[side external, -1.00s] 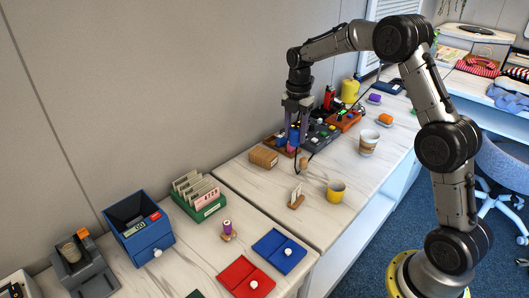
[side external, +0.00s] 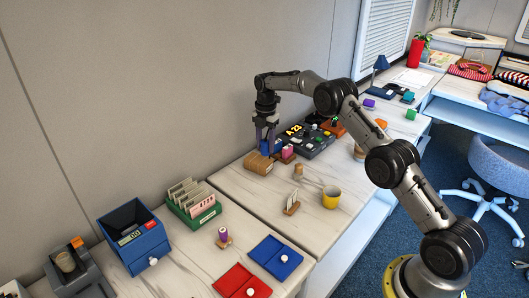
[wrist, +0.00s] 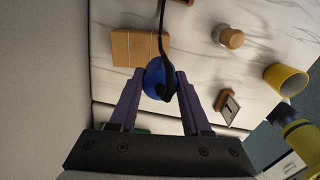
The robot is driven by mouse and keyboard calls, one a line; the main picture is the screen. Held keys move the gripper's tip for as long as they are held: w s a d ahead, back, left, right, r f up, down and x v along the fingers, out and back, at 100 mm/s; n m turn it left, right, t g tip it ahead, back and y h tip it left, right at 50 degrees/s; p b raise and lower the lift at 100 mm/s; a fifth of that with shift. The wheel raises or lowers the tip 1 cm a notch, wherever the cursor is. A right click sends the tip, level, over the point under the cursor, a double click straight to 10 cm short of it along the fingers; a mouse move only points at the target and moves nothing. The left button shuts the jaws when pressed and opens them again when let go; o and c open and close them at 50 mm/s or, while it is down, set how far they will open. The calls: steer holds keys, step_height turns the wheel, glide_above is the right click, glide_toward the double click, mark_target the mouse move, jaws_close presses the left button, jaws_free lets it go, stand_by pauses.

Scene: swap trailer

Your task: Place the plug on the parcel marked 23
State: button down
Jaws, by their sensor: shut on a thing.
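A blue plug (wrist: 153,75) with a black cord is between the fingers of my gripper (wrist: 161,77) in the wrist view. My gripper (side external: 267,146) is shut on it and points down near the wall in the side view. A light brown boxy parcel (side external: 257,165) with a seam lies on the white table just below and in front of the gripper. It also shows in the wrist view (wrist: 130,48), beyond the fingertips. I cannot read any number on it. The gripper hides part of the plug in the side view.
A pink item (side external: 288,153) and a black panel (side external: 318,146) stand right of the gripper. A wooden peg (side external: 298,172), a card holder (side external: 292,203) and a yellow cup (side external: 332,197) stand in front. A green card file (side external: 207,215) is to the left.

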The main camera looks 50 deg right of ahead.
mark_target(264, 151)
steer(key=shift+w+f, duration=0.2)
steer(key=shift+f, duration=0.1)
steer(key=shift+w+f, duration=0.1)
steer(key=shift+f, duration=1.5)
steer(key=shift+f, duration=0.2)
steer(key=shift+c, duration=1.8)
jaws_free()
steer(key=shift+r, duration=0.15)
